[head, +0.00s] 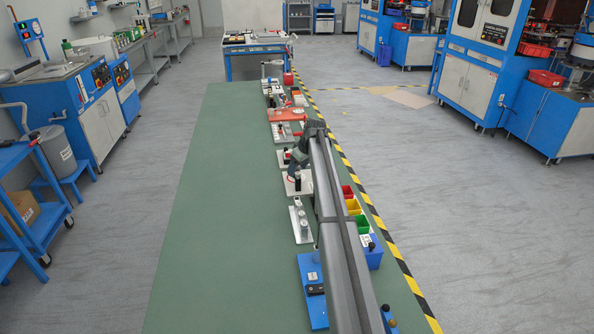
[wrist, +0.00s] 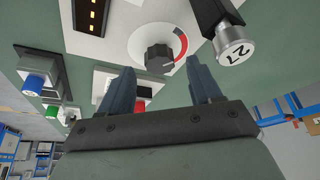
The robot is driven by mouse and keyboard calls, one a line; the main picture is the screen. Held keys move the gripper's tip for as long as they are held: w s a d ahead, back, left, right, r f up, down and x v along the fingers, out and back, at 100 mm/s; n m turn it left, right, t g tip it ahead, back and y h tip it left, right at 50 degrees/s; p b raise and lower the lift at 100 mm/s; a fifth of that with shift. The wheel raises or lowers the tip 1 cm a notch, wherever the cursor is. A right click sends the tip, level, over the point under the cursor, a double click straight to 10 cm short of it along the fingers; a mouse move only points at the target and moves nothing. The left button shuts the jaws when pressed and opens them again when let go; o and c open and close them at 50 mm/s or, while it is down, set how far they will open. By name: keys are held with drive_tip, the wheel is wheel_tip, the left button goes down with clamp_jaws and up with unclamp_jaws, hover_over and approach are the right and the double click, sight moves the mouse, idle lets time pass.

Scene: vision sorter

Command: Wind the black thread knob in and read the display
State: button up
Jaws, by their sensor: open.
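My gripper (wrist: 161,66) is open and empty in the wrist view, its two dark blue-grey fingers apart. A black ridged knob (wrist: 159,57) on a round white dial (wrist: 140,42) with a red arc shows just beyond the fingertips, roughly between them; I see no contact. Whether it is the thread knob is unclear. A dark panel with small yellow lights (wrist: 90,17) is at the top left; no reading can be made out. In the head view my arm hides much of this area.
In the head view, a row of fixtures runs along the green bench (head: 225,200), with colored bins (head: 355,207) to the right. The bench's left side is clear.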

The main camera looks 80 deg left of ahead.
drive_tip(key=shift+x, duration=0.9)
drive_tip(key=shift+c, duration=0.3)
drive_tip(key=c, duration=1)
